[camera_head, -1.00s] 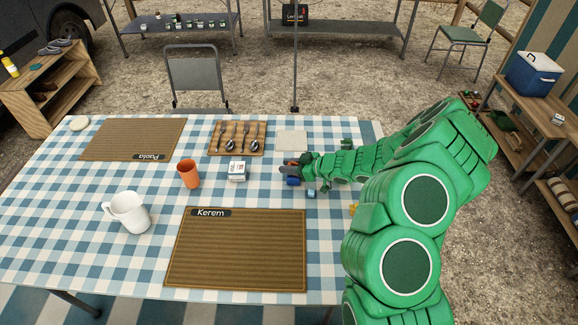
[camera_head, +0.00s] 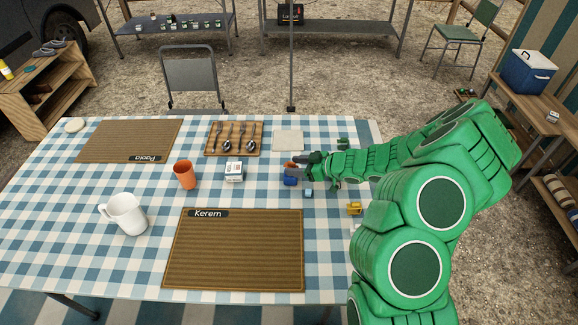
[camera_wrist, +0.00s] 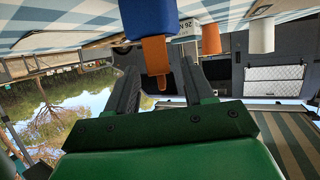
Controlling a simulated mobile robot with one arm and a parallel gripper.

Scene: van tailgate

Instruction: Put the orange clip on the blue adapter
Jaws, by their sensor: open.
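The blue adapter (camera_head: 291,181) stands on the checked cloth toward the table's right side, and it is large at the top of the wrist view (camera_wrist: 150,18). The orange clip (camera_head: 289,164) shows just behind or above it in the head view. In the wrist view the clip (camera_wrist: 155,52) meets the adapter's edge; I cannot tell whether it is fully seated. My gripper (camera_head: 300,166) is open just right of them. In the wrist view its two fingers (camera_wrist: 160,82) are apart, with the clip's end between them and gaps on both sides.
A small light-blue piece (camera_head: 308,193) and a yellow piece (camera_head: 354,208) lie near my arm. To the left are a white box (camera_head: 234,171), an orange cup (camera_head: 184,175), a white mug (camera_head: 125,214) and a cutlery board (camera_head: 233,139). The Kerem mat (camera_head: 233,255) lies in front.

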